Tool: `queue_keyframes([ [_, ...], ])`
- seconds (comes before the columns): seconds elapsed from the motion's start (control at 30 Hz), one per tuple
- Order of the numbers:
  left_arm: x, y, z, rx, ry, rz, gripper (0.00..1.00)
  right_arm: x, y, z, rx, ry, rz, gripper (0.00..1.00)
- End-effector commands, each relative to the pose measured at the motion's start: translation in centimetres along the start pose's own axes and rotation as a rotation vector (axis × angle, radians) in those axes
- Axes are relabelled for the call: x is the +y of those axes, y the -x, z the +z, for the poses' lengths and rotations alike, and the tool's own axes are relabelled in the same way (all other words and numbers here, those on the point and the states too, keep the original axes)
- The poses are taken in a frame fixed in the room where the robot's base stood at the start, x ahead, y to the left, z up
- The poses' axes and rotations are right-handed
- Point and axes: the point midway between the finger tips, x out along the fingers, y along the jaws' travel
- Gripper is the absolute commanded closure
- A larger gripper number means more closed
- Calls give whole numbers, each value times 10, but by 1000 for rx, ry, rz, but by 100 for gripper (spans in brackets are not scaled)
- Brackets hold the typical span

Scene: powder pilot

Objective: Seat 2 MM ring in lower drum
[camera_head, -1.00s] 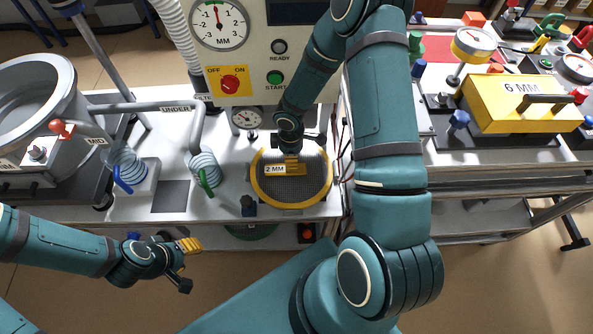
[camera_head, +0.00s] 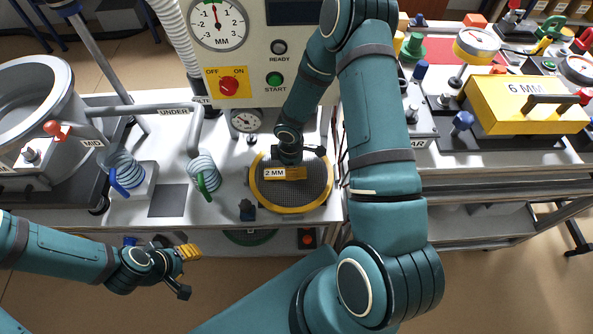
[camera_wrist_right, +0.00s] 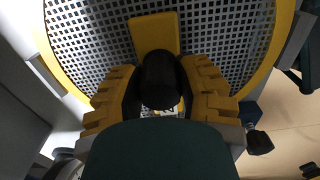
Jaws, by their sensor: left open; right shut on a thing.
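The 2 MM ring (camera_head: 292,209) is a yellow-rimmed disc with dark mesh and a yellow block labelled 2 MM, at the right end of the light bench. My right gripper (camera_head: 289,168) is above its far part, shut on the ring's dark grip; the right wrist view shows the yellow fingers (camera_wrist_right: 160,95) around a black knob, with the mesh (camera_wrist_right: 90,40) beyond. I cannot tell whether the ring is fully down in the lower drum, which is hidden beneath it. My left gripper (camera_head: 190,250) is open and empty in front of the bench's near edge.
The machine panel (camera_head: 250,60) with gauge and buttons stands behind the ring. A yellow 6 MM case (camera_head: 520,104) stands at right.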

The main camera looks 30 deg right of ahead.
Motion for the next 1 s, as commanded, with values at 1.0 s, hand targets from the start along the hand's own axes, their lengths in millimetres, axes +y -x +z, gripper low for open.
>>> queue_keyframes([
  [1.0, 11, 30, -4, 0, 0, 0, 55, 0, 43, 0, 0, 0, 1, 100],
])
